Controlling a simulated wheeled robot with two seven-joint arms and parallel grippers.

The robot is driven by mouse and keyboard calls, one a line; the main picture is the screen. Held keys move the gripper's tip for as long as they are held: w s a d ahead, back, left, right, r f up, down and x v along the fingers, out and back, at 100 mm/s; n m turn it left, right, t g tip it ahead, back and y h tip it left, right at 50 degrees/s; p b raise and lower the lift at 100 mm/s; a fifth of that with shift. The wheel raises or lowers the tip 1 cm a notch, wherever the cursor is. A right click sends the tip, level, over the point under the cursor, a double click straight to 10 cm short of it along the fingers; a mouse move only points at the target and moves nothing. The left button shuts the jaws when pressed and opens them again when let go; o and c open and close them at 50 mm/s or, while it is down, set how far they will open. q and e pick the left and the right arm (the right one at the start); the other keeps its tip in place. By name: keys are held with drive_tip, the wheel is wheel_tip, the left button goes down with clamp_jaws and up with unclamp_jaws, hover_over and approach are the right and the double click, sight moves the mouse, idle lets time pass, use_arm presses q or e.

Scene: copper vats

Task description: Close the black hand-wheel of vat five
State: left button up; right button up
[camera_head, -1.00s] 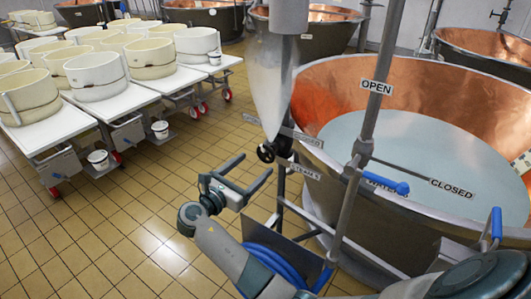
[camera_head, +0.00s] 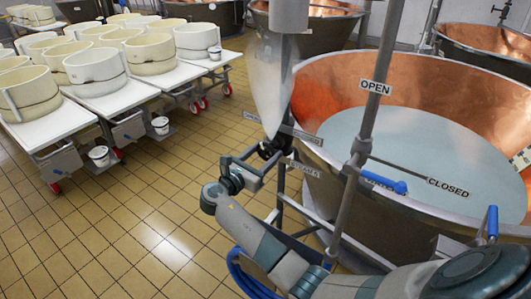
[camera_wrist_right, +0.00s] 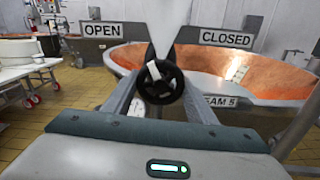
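The black hand-wheel (camera_head: 268,149) sits below the pointed metal cone, beside the copper vat (camera_head: 420,130). In the right wrist view the hand-wheel (camera_wrist_right: 160,82) faces me, with a pale mark on its face. My right gripper (camera_head: 268,158) is at the wheel, partly covering it in the head view. In the right wrist view its two fingers (camera_wrist_right: 160,92) are spread, one to each side of the wheel. I cannot tell whether they touch the rim. A STEAM 5 label (camera_wrist_right: 222,101) shows to the right of the wheel. My left gripper is not in view.
OPEN (camera_wrist_right: 102,29) and CLOSED (camera_wrist_right: 226,38) signs flank the wheel above. An upright pipe (camera_head: 366,110) and a blue-handled valve (camera_head: 385,184) stand to the right. Tables with white moulds (camera_head: 95,70) are at the left. The tiled floor (camera_head: 150,210) between is clear.

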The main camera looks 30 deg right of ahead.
drive_tip(key=c, duration=0.4)
drive_tip(key=shift+o, duration=0.2)
